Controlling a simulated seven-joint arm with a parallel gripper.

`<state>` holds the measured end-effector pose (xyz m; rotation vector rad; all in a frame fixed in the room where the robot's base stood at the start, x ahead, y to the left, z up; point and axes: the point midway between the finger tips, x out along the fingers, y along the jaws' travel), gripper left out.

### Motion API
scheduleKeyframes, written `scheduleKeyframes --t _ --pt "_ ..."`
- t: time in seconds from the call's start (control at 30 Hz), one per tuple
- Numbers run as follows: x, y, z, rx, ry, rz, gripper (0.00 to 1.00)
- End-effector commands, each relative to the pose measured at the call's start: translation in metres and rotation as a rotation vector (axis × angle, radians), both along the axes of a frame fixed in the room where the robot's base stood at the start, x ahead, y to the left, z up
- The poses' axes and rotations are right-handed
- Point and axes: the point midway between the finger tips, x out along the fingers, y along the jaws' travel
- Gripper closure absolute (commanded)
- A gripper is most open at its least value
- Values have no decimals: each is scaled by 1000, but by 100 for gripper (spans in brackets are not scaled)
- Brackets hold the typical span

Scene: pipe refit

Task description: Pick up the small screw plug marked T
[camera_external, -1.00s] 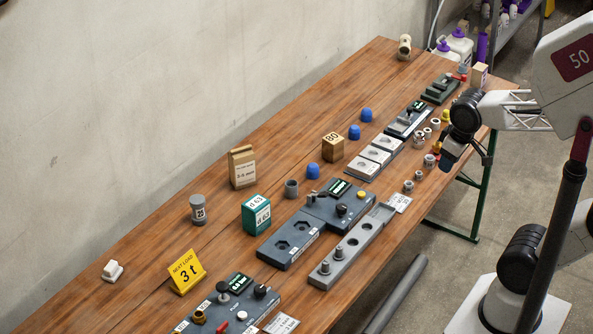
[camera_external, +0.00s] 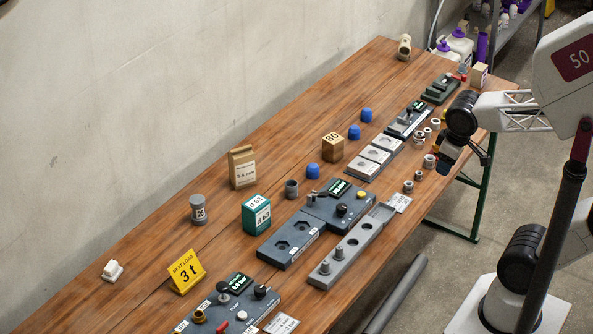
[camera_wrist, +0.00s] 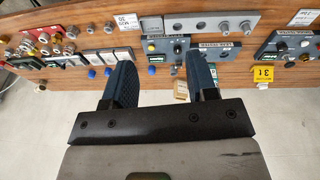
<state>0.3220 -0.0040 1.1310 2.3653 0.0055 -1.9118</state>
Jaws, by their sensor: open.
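No letter T can be read on any part, so I cannot tell which is the screw plug marked T. Small round metal fittings stand along the table's front edge, among them a grey one (camera_external: 408,187) and another (camera_external: 418,176). More fittings (camera_wrist: 72,32) cluster at the upper left of the wrist view. Two threaded plugs (camera_external: 325,267) stand in a grey bar (camera_external: 352,244). My gripper (camera_external: 446,164) hangs by the front edge, beside the fittings. In the wrist view its two fingers (camera_wrist: 160,68) are wide apart with nothing between them.
Grey control panels (camera_external: 290,238) lie mid-table. Blue caps (camera_external: 354,132), a box marked 80 (camera_external: 333,146), a teal d 63 box (camera_external: 256,214) and a yellow 3 t sign (camera_external: 186,271) stand behind them. The table's back strip is mostly clear.

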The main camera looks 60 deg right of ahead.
Motion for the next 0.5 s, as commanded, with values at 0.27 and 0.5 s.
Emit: scheduleKeyframes --t 0.27,0.5 --pt "22 4 -26 -215 67 275 47" --pt "51 14 -53 -444 129 579 47"
